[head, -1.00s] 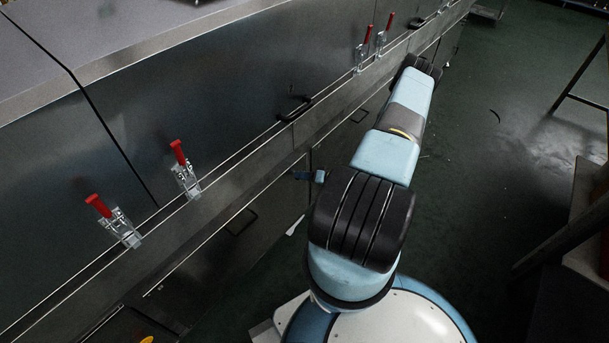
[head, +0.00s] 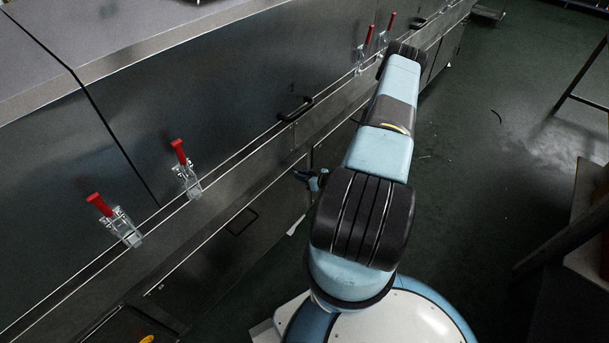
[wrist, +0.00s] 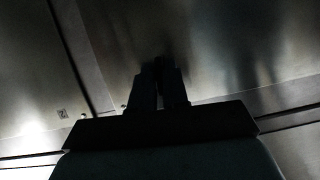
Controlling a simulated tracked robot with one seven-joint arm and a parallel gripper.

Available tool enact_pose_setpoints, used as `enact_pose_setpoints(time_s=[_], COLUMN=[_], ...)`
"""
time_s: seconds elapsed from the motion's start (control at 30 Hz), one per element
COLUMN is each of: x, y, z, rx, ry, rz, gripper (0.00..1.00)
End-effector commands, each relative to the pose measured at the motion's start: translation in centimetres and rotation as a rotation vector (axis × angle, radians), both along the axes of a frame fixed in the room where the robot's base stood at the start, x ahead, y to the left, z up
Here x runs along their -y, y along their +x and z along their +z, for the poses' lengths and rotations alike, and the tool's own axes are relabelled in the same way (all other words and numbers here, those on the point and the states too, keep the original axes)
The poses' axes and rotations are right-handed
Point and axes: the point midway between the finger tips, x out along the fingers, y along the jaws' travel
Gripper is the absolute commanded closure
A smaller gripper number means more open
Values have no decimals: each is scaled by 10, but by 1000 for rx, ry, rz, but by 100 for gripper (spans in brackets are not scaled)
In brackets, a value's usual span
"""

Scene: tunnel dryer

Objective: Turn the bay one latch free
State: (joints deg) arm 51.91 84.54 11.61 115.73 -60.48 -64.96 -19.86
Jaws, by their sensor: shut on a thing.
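My gripper (head: 303,176) shows as a small dark shape left of my arm, close to the lower steel front of the dryer. In the wrist view its two dark fingers (wrist: 159,68) are close together against a steel panel (wrist: 220,50). They are shut on a small dark thing between their tips, which I take to be the bay one latch. The latch is almost wholly hidden by the fingers and by shadow, so its angle cannot be told.
Toggle clamps with red handles (head: 115,222) line the ledge of the dryer. A black pull handle (head: 295,109) sits on the upper panel, and a lower handle (head: 240,222) is below the ledge. Green floor (head: 470,160) is open on the right; a dark table frame (head: 565,225) stands there.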

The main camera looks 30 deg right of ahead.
Motion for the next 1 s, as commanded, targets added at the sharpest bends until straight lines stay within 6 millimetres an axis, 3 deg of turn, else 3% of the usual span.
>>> enact_pose_setpoints(time_s=[0.77, 0.8, 1.0], x=[-1, -1, 0], y=[-1, -1, -1], z=[-1, -1, -1], rx=[31, 31, 33], ry=[-94, -94, -93], rz=[0, 0, -1], gripper=[100, 84, 65])
